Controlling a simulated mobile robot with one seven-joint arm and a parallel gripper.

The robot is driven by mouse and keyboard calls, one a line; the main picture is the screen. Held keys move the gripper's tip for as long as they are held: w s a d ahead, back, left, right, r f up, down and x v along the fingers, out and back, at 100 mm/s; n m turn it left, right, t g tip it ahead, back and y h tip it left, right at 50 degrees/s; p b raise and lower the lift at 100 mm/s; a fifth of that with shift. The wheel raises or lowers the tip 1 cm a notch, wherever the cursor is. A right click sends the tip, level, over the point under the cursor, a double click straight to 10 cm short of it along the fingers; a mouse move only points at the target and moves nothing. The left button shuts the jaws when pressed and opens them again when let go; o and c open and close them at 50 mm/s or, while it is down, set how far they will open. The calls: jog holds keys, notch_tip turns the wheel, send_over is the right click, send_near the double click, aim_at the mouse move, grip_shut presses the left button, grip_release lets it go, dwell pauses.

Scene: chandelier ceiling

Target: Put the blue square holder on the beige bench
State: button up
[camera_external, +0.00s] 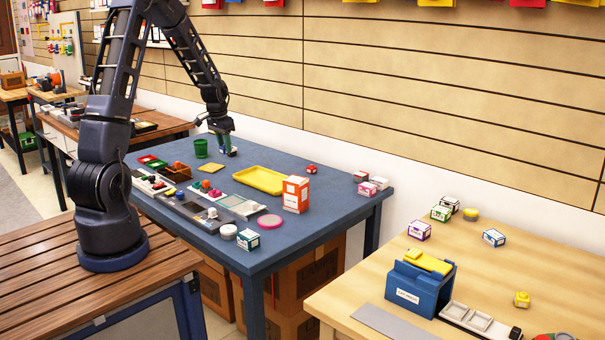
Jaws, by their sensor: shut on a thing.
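My gripper (224,139) is at the far side of the blue table, low over its back edge, beside a green cup. It is shut on a small blue-green thing (226,145), which looks like the blue square holder. It is too small and partly hidden to make out its shape, or whether it touches the table. A small dark block with a pale face (234,151) sits right next to it. The beige bench (545,262) stands at the front right, apart from the blue table.
The blue table (335,205) carries a green cup (201,148), a yellow tray (259,180) and an orange-white box (295,195). The bench holds a blue box with a yellow top (420,287), a grey plate (391,322) and small boxes. Its middle has bare room.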

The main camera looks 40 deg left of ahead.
aim_at(229, 185)
notch_tip(229, 185, down, 13)
dwell(0.6)
jog(key=shift+f, duration=0.15)
jog(key=o, duration=0.9)
jog(key=shift+o, duration=0.2)
